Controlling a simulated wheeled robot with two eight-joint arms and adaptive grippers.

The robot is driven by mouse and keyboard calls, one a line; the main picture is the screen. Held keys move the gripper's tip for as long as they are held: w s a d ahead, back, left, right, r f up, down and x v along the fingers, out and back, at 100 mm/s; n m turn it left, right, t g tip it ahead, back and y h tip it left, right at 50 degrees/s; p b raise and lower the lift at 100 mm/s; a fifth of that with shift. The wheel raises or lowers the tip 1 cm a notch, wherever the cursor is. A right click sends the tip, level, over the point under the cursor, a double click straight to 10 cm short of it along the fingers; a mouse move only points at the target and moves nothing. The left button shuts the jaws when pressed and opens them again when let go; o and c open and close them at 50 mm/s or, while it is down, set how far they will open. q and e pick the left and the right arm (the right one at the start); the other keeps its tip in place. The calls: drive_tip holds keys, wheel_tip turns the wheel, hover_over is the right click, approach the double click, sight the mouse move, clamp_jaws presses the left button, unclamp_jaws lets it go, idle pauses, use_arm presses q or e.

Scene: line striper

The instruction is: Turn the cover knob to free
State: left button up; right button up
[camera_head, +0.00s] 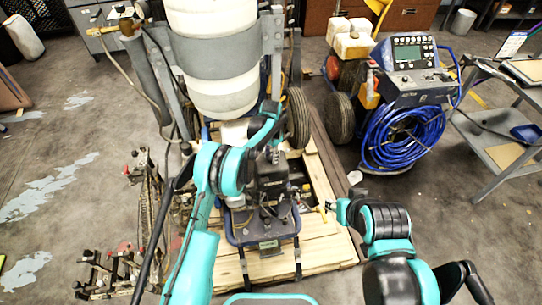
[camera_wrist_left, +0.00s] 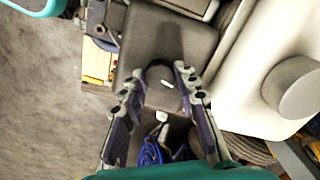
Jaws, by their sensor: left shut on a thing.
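The cover knob (camera_wrist_left: 158,74) is a small dark round grip on the dark grey engine cover (camera_wrist_left: 150,35) in the left wrist view. A small pale mark shows beside it. My left gripper (camera_wrist_left: 160,80) has its two fingers on either side of the knob and is shut on it. In the head view the left gripper (camera_head: 274,154) points down over the dark engine (camera_head: 270,180) of the striper, and it hides the knob. The knob's turn angle is hard to tell. My right arm's teal end (camera_head: 342,210) is right of the engine; its fingers are not clear.
A large white tank (camera_head: 215,60) stands just behind the engine. The striper is on a wooden pallet (camera_head: 325,255). A machine with a coiled blue hose (camera_head: 405,135) stands at the back right, and a grey cart (camera_head: 505,155) at the far right. Floor at lower left is partly open.

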sight(271, 157)
use_arm(q)
drive_tip(key=m, duration=1.1)
drive_tip(key=shift+m+b, duration=0.3)
drive_tip(key=shift+m, duration=1.8)
drive_tip(key=o, duration=1.2)
drive_tip(key=shift+c, duration=0.2)
wheel_tip(271, 157, up, 12)
